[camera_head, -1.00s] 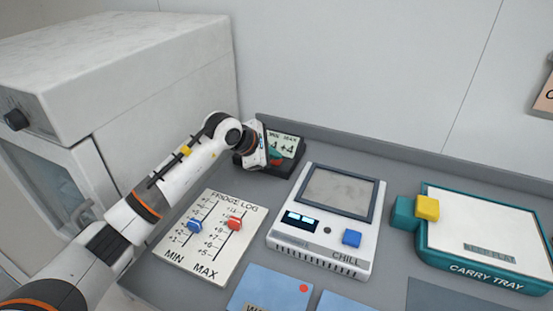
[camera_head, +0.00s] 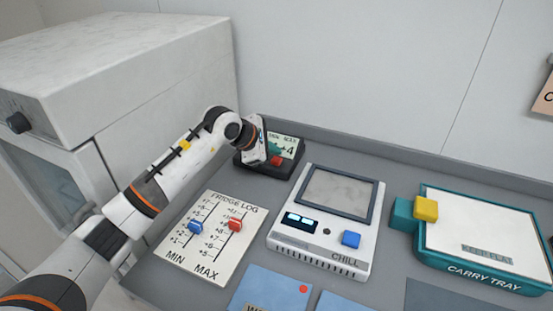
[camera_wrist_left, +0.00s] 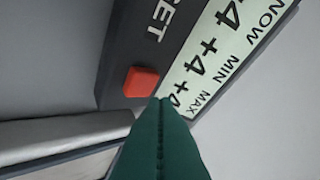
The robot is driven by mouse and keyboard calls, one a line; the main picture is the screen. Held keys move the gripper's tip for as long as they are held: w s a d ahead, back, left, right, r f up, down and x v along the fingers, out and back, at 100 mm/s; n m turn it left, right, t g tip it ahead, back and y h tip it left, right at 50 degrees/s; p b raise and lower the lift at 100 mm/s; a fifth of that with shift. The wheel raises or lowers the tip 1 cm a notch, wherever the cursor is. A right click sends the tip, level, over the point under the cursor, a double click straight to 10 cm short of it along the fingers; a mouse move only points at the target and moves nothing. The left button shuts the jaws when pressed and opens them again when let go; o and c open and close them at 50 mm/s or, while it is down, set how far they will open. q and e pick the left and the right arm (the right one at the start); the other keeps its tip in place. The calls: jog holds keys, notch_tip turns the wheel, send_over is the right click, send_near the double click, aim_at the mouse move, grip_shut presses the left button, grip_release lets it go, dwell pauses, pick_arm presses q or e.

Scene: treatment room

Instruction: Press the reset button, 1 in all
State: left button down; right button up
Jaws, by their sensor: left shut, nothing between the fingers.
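A dark thermometer unit (camera_head: 282,168) stands at the back left of the counter, with a pale display (camera_head: 289,147) and a red reset button (camera_head: 277,160) on its face. In the left wrist view the red button (camera_wrist_left: 142,82) sits beside the letters "SET", with the display (camera_wrist_left: 222,50) reading NOW, MIN and MAX values of +4. My left gripper (camera_head: 262,160) is beside the unit, just left of the button. Its teal fingers (camera_wrist_left: 160,102) are shut and empty, with the tips close to the button; I cannot tell whether they touch it. My right gripper is out of view.
A fridge log board (camera_head: 190,257) with blue and red sliders lies in front. A white chill box (camera_head: 325,258) with a blue button stands in the middle. A teal carry tray (camera_head: 432,256) is at the right. A big white cabinet (camera_head: 165,90) stands at the left.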

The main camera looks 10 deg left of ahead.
pick_arm(q)
jog(key=shift+r+p, duration=1.2)
jog(key=shift+r, duration=1.3)
